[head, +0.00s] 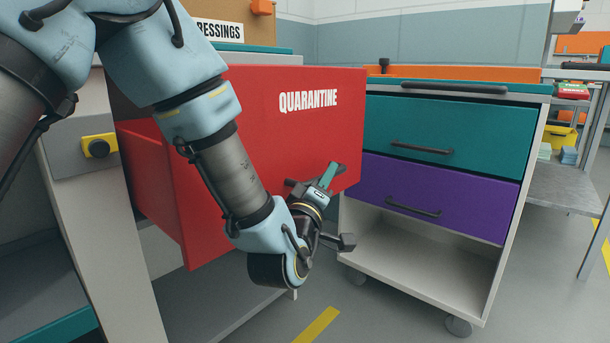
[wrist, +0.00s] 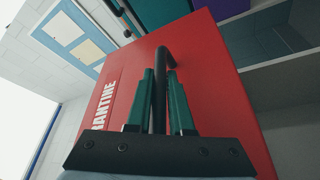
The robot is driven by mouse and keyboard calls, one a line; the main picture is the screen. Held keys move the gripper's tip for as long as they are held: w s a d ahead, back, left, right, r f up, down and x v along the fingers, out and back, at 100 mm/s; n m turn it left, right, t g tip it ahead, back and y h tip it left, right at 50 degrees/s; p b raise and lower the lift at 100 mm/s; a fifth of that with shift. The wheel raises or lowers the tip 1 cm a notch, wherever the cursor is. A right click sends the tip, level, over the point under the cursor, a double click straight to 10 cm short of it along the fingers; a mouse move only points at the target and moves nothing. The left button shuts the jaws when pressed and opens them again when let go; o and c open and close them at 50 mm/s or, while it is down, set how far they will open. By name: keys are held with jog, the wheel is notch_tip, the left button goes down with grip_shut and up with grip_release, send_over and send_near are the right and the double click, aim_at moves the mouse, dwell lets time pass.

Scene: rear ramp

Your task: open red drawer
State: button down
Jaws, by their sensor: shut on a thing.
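The red drawer (head: 318,130) is labelled QUARANTINE and stands well out from its grey cabinet, with its red side wall showing at the left. My gripper (head: 335,172) is at the lower right of the drawer's front. In the wrist view the red front (wrist: 215,75) fills the middle. There the two green fingers of my gripper (wrist: 161,85) are closed around the dark bar handle (wrist: 160,60), one on each side. In the head view the handle is mostly hidden by my gripper and wrist.
A cart with a teal drawer (head: 440,135) and a purple drawer (head: 430,195) stands close at the right, with an open shelf (head: 415,260) below. Floor with a yellow stripe (head: 317,326) shows in front.

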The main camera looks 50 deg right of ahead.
jog(key=shift+s, duration=0.8)
jog(key=c, duration=0.8)
grip_release()
jog(key=shift+a, duration=0.1)
jog(key=p+v, duration=0.1)
jog(key=v, duration=0.9)
jog(key=shift+s+a+f, duration=0.15)
jog(key=shift+a, duration=0.2)
